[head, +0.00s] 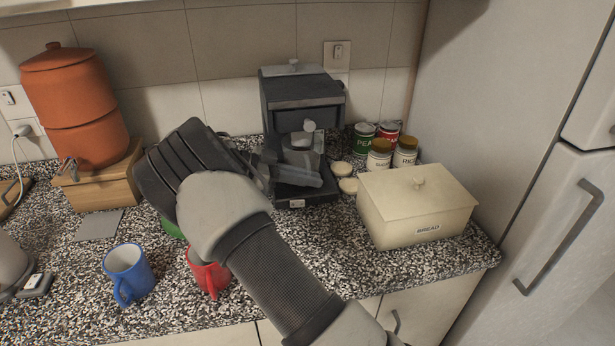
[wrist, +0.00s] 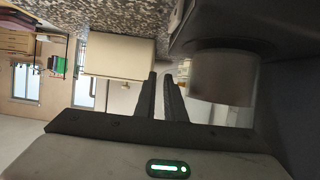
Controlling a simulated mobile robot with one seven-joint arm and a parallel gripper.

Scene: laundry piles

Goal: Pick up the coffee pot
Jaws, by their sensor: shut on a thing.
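The coffee pot (head: 303,152) is a dark glass pot in the dark coffee maker (head: 300,90) at the back of the counter. Its round body also shows in the wrist view (wrist: 222,80), right of my fingers. My gripper (head: 292,172) reaches in from the left at the pot's front. In the wrist view my gripper (wrist: 168,82) has its two dark fingers close together beside the pot, shut on it. The exact grip, likely at the handle, is hidden. I cannot tell whether the pot is clear of the coffee maker's base.
A cream bread box (head: 415,212) stands right of the coffee maker, with cans (head: 364,138) and jars (head: 379,154) behind it. A blue mug (head: 127,272) and a red mug (head: 208,277) stand at the front. An orange dispenser (head: 75,100) is at left, the fridge (head: 540,200) at right.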

